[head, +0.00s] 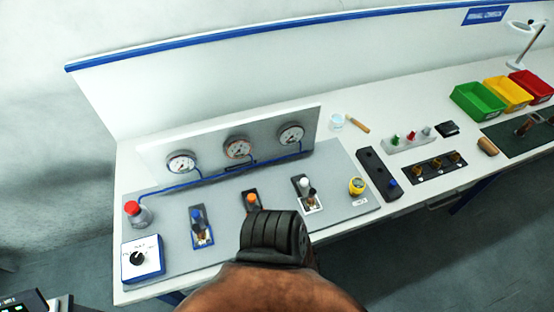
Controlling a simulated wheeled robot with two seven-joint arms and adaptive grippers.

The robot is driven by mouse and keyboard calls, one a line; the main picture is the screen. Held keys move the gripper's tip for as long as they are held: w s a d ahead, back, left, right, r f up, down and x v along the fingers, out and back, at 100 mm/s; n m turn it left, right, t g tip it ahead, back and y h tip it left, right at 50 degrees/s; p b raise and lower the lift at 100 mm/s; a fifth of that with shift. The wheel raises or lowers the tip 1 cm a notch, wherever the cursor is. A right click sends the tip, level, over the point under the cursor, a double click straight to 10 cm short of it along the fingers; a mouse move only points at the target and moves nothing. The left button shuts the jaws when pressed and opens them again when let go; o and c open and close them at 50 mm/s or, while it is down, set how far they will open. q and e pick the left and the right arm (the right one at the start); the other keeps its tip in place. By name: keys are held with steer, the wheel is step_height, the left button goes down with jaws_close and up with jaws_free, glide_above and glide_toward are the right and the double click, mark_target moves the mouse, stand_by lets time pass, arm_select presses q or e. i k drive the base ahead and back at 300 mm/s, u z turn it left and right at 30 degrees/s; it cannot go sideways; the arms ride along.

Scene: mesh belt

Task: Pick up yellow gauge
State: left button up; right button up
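A small round yellow gauge (357,186) with a dark inner face sits near the right end of the grey panel (335,227), just behind a small white label. It stands apart from the switches to its left, and nothing covers it. A brown and black ridged part, which seems to be mine, fills the bottom middle and hides part of the panel's front edge. I cannot tell which arm it belongs to.
Three dials (238,148) stand on an upright plate behind the panel. A black button box (379,173) is close right. Colored bins (478,101) stand far right.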

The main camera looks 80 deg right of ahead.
mark_target(358, 185)
steer(key=z, duration=4.35)
steer(key=i, duration=0.15)
steer(key=u, duration=2.6)
steer(key=k, duration=0.75)
steer(key=u, duration=0.05)
